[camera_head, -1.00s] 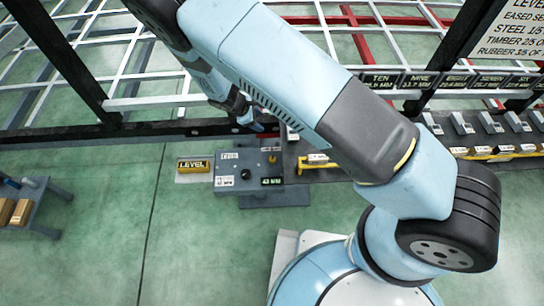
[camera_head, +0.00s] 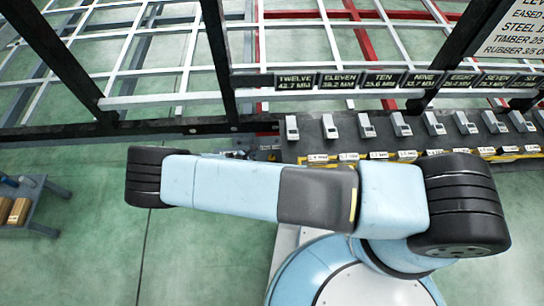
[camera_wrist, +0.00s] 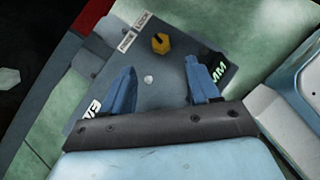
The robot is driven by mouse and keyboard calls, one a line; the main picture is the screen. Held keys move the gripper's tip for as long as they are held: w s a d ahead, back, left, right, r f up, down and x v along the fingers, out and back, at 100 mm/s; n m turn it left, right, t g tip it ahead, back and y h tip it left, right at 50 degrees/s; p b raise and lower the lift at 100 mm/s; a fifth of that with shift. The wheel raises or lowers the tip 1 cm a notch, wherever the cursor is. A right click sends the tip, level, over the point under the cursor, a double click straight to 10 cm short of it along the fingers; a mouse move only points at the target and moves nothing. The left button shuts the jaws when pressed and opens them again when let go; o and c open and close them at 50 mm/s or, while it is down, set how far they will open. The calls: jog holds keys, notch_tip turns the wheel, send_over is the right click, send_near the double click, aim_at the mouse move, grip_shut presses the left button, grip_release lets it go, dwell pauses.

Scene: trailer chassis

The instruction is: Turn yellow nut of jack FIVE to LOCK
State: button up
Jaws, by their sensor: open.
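The yellow nut (camera_wrist: 160,43) is a small hexagonal piece on a grey panel (camera_wrist: 165,105) in the wrist view. It carries a dark mark on its left side. White labels FREE (camera_wrist: 126,40) and LOCK (camera_wrist: 141,21) lie to its left and upper left. A partly covered label ending in VE (camera_wrist: 89,111) shows beside the left finger. My gripper (camera_wrist: 160,68) is open and empty, its blue fingers pointing toward the nut, which appears just beyond the fingertips and untouched. In the head view my arm hides the panel and nut.
A green MM display (camera_wrist: 214,66) is beside the right finger. A small pale round bolt (camera_wrist: 148,79) lies between the fingers. In the head view, a row of jacks (camera_head: 400,124) with number signs (camera_head: 341,80) runs right. A small table (camera_head: 22,205) stands left.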

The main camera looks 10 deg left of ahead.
aim_at(271, 156)
jog(key=x, duration=1.2)
jog(key=shift+w+d+f, duration=0.1)
jog(key=shift+w+f, duration=0.15)
jog(key=shift+f, duration=0.1)
jog(key=c, duration=1)
jog(key=shift+w+m+g+h, duration=0.1)
jog(key=shift+m+g+h, duration=0.5)
jog(key=shift+m, duration=0.5)
jog(key=shift+m+g+h, duration=0.8)
jog(key=shift+m+g, duration=0.1)
jog(key=shift+m, duration=0.7)
jog(key=o, duration=1)
